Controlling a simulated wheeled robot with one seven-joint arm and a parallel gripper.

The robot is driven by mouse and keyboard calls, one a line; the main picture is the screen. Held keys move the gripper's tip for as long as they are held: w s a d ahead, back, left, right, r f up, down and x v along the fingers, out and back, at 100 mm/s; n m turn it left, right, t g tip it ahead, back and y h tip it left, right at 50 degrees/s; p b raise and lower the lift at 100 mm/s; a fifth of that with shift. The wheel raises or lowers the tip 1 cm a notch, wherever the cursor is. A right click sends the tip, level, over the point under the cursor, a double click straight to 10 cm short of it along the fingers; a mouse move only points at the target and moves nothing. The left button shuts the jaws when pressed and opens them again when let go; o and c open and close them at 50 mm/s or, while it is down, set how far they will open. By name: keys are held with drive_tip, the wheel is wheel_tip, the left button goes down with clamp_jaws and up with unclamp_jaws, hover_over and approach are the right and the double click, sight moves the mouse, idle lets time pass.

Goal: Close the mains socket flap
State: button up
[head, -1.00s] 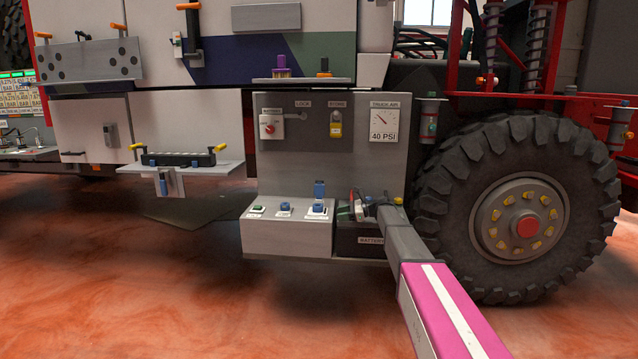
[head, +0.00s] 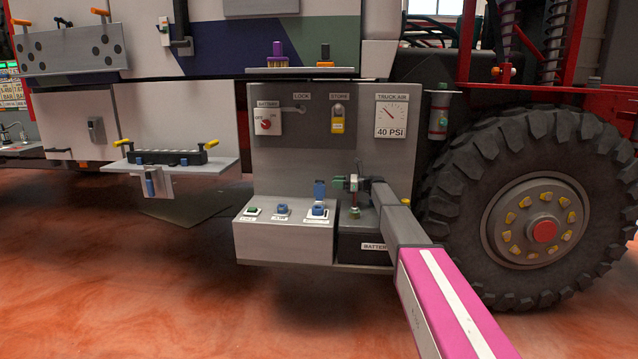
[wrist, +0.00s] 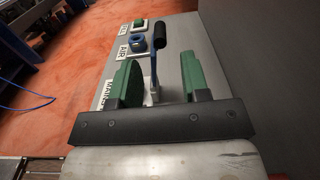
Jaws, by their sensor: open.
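The mains socket (head: 317,211) is the rightmost of the row on the grey box. Its blue flap (head: 319,188) stands upright, open. In the wrist view the flap shows nearly edge-on as a thin blue upright (wrist: 154,76) with a black rounded top. The "MAINS" label (wrist: 108,93) is partly covered by my left finger. My gripper (head: 351,184) is just right of the flap in the head view. In the wrist view my gripper (wrist: 159,80) is open, its green fingers either side of the flap's line. I cannot tell whether they touch it. The socket face is mostly hidden there.
The air socket (head: 283,209) and a green socket (head: 252,211) sit left of the mains one. A battery (head: 365,247) is below my gripper. The grey back panel (head: 290,155) rises behind, and a large tyre (head: 465,210) is at right.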

sight(319, 181)
drive_tip(key=a, duration=0.8)
drive_tip(key=shift+w+a, duration=0.15)
drive_tip(key=shift+c, duration=0.2)
clamp_jaws()
